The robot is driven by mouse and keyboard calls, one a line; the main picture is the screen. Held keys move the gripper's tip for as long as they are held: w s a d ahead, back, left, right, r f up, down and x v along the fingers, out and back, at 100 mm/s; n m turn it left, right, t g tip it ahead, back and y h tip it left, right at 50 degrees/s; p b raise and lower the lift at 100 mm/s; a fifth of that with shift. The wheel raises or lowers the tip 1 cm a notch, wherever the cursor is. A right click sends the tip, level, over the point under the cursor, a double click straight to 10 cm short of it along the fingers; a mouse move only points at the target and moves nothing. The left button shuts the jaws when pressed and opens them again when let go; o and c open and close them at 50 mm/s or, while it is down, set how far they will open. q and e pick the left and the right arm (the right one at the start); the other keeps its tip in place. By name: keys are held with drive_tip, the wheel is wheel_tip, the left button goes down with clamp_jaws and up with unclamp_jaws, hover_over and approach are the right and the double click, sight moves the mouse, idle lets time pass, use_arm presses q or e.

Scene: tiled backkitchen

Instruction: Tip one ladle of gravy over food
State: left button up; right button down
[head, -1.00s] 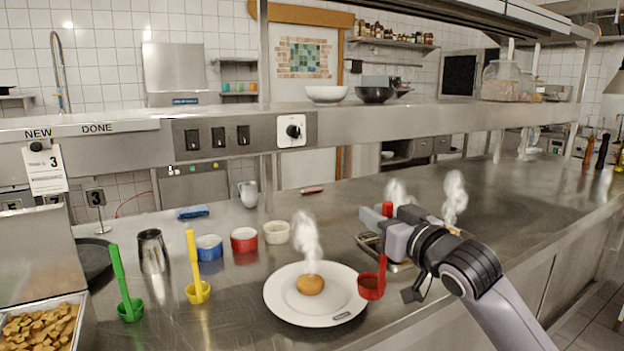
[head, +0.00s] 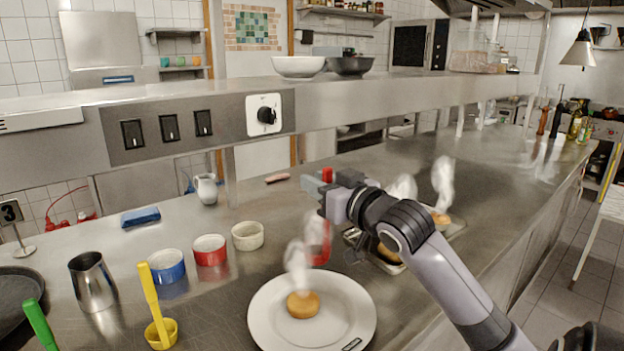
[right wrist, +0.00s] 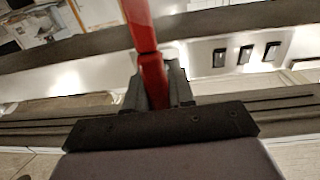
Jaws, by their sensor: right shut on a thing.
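My right gripper (head: 324,188) is shut on the upright handle of a red ladle (head: 327,176). The red handle also shows between the fingers in the right wrist view (right wrist: 153,80). The ladle's bowl end hangs near the far rim of a white plate (head: 262,318), partly veiled by steam, so its contents and exact height cannot be told. A round brown piece of food (head: 303,305) steams at the middle of the plate. My left gripper is out of view.
A metal tray (head: 455,230) with steaming brown food stands behind my right arm. Blue (head: 167,267), red (head: 210,250) and white (head: 248,236) bowls stand left of the plate. A yellow ladle (head: 155,310), green ladle (head: 38,323) and steel jug (head: 92,282) stand further left.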

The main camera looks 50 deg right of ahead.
drive_tip(key=w+a+f+n+b, duration=0.2)
drive_tip(key=a+f+n+b, duration=0.5)
drive_tip(key=a+f+n, duration=0.9)
drive_tip(key=s+d+r+m+p, duration=0.2)
drive_tip(key=d+r+m+p, duration=0.5)
drive_tip(key=d+r+m, duration=0.9)
drive_tip(key=shift+r, duration=0.15)
idle(1.2)
